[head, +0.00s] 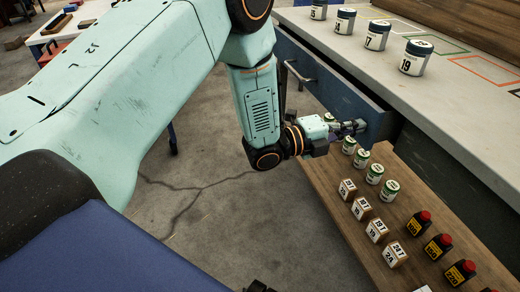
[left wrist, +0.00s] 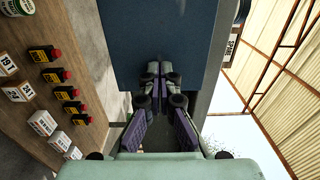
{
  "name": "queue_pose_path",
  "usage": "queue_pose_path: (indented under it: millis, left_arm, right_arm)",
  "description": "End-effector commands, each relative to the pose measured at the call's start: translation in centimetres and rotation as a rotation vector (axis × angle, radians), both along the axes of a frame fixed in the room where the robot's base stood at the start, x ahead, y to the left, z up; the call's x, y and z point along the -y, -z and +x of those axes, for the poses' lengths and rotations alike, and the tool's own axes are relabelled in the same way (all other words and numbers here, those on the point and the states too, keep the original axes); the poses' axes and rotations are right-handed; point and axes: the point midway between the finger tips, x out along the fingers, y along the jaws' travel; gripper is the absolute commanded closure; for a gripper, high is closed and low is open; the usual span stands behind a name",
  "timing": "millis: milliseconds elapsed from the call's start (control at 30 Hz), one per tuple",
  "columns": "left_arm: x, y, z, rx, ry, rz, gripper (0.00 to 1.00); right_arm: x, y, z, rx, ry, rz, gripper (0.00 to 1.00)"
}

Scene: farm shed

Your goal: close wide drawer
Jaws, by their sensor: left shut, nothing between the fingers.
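The wide blue drawer (head: 335,88) is under the grey-white workbench top. Its front stands out from the bench, with a dark gap behind its upper edge. A bar handle (head: 299,76) is on its far part. My left gripper (head: 358,126) is shut and empty at the near, lower end of the drawer front. In the left wrist view, its closed fingers (left wrist: 155,72) point at the blue drawer front (left wrist: 165,32); I cannot tell whether they touch it. A dark piece at the bottom edge of the head view may be my right gripper (head: 259,287); its jaws cannot be made out.
Numbered jars (head: 416,58) stand on the workbench top (head: 455,115). Below the drawer, a wooden shelf (head: 330,180) holds green-lidded jars (head: 375,174), white-labelled boxes (head: 377,231) and red-capped bottles (head: 438,246).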

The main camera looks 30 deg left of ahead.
Motion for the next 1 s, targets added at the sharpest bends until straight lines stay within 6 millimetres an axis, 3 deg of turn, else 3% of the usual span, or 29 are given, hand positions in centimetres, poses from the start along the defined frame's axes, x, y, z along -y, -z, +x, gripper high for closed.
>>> queue_pose_path:
  millis: [400, 1000]
  left_arm:
    - [2.0, 0.0, 2.3, 0.001, 0.001, 0.001, 1.00]
    - [2.5, -0.3, 2.8, 0.008, 0.004, 0.001, 1.00]
  right_arm:
    - [0.0, 0.7, 0.0, 0.000, 0.000, 0.000, 0.60]
    - [0.0, 0.7, 0.0, 0.000, 0.000, 0.000, 0.60]
